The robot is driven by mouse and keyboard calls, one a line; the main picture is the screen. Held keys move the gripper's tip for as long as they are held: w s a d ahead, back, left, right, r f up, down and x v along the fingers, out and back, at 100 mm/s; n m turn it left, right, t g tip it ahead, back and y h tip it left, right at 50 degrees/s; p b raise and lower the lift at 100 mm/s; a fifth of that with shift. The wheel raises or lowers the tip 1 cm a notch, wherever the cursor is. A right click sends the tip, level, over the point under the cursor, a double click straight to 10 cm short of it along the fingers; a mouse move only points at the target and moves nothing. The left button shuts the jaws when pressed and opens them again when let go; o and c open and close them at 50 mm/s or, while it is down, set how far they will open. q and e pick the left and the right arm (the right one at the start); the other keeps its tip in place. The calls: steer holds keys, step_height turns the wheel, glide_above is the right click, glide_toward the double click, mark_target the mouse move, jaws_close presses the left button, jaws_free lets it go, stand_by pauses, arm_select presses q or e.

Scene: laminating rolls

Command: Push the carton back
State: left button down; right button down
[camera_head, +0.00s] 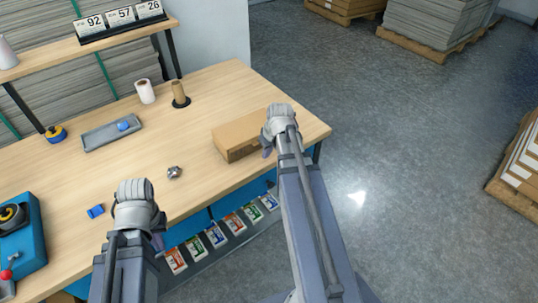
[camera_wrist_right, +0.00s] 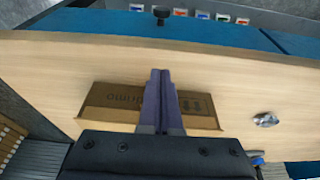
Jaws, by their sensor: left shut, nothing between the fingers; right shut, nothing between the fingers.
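The carton (camera_head: 234,136) is a flat brown cardboard box lying on the wooden table (camera_head: 215,86), near its right end and front edge. It also shows in the right wrist view (camera_wrist_right: 112,99), with dark print on it. My right gripper (camera_head: 267,151) is shut and empty at the carton's right front part, hiding some of it. In the right wrist view its closed fingers (camera_wrist_right: 161,73) cross in front of the carton, with the tips past its edge. I cannot tell whether they touch it. My left gripper (camera_head: 158,240) is shut, off the table's front edge, away from the carton.
Behind the carton stand a brown roll (camera_head: 179,92) on a black base and a white roll (camera_head: 145,91). A grey tray (camera_head: 98,137) lies further left. A small metal object (camera_head: 174,172) and blue piece (camera_head: 96,211) lie near the front.

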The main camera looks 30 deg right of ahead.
mark_target(235, 121)
arm_select(q)
steer(key=shift+r, duration=0.2)
arm_select(e)
steer(key=shift+w+a+r, duration=0.15)
steer(key=shift+w, duration=1.75)
steer(key=w, duration=0.6)
steer(key=w+a, duration=0.1)
steer(key=w, duration=1.3)
steer(key=shift+w+a, duration=0.2)
steer(key=shift+a, duration=0.1)
steer(key=shift+s, duration=0.15)
